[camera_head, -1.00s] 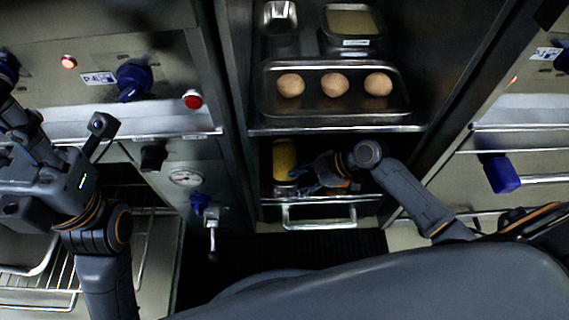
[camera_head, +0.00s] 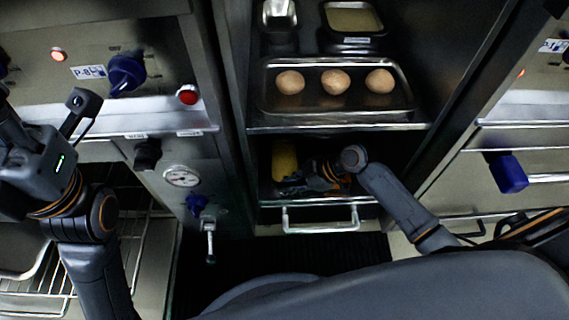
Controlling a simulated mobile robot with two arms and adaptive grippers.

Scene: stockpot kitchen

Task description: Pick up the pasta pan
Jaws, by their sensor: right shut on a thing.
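The pasta pan (camera_head: 285,158), with yellow contents, is in the lower compartment below the egg tray. Its near end is hidden by my right gripper and by shadow. My right gripper (camera_head: 294,182) reaches into this compartment from the right and is shut on the near part of the pan. Its fingertips are dark and hard to make out. My left arm stands at the left edge, and its gripper (camera_head: 8,118) is partly cut off by the frame, so its fingers cannot be read.
A metal tray (camera_head: 335,108) with three brown eggs sits on the shelf above. Two small metal pans (camera_head: 354,40) stand behind it. A horizontal handle (camera_head: 320,226) runs along the front of the lower compartment. Side walls stand close on both sides. Knobs and a gauge (camera_head: 182,176) are at left.

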